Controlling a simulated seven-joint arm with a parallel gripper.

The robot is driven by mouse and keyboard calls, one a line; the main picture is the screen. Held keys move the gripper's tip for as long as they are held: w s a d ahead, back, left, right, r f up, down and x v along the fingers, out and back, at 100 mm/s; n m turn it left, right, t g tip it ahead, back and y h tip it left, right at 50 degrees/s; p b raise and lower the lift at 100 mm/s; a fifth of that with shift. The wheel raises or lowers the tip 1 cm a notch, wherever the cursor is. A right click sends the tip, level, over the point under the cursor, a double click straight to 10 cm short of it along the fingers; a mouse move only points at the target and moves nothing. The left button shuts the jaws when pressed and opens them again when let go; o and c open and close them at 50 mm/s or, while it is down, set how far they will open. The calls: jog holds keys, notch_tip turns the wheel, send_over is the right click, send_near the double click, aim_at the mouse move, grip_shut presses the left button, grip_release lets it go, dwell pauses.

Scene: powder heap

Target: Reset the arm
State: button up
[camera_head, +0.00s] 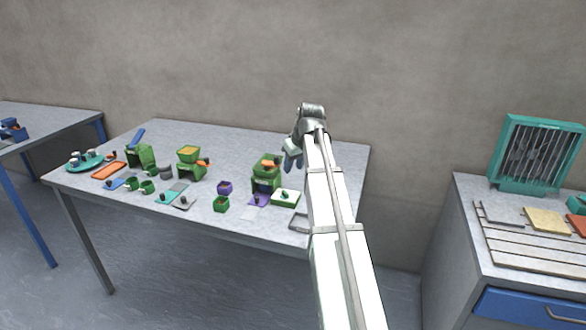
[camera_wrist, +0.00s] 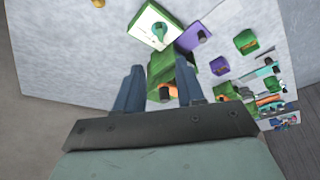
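My gripper (camera_head: 291,161) is above the right part of the grey table (camera_head: 335,165) in the head view, just right of a green machine (camera_head: 266,170) with an orange part. In the wrist view my gripper (camera_wrist: 160,72) shows two blue fingers spread apart. The green machine (camera_wrist: 182,72) shows between and beyond the fingers there. I see nothing clasped between the fingertips. My white arm hides part of the table's right end.
More green machines (camera_head: 190,163), several small cups, a purple cup (camera_head: 224,187), a green-and-white box (camera_head: 285,198) and a teal tray (camera_head: 84,162) stand on the table. A cabinet with a teal rack (camera_head: 537,154) is at right. The table's back middle is clear.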

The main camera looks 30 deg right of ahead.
dwell(0.4)
jog(key=w+a+f+g+y, duration=0.1)
jog(key=a+f, duration=0.3)
jog(key=a, duration=0.4)
jog(key=a+f+m+g+y, duration=0.1)
jog(key=a+f+y, duration=0.1)
jog(key=a+f, duration=0.5)
jog(key=w+a+f+g+y, duration=0.1)
jog(key=a+f+g, duration=0.1)
jog(key=a, duration=0.8)
jog(key=s+a+f+g, duration=0.2)
jog(key=s+a+f, duration=0.3)
jog(key=a+f, duration=0.5)
jog(key=s+d+f+m+g+h, duration=0.1)
jog(key=s+d+f, duration=0.2)
jog(key=s+f, duration=0.85)
jog(key=s+d+f+m+g+h, duration=0.1)
jog(key=s+d+f+g, duration=0.1)
jog(key=s+f, duration=0.95)
jog(key=s+d+f+n+g+h, duration=0.1)
jog(key=s+d+f, duration=0.2)
jog(key=s+f, duration=0.5)
jog(key=s+d+f+g+h, duration=0.1)
jog(key=s+f, duration=0.7)
jog(key=s, duration=0.8)
jog(key=shift+s+d+n, duration=0.35)
jog(key=shift+d+n, duration=0.05)
jog(key=shift+d, duration=0.5)
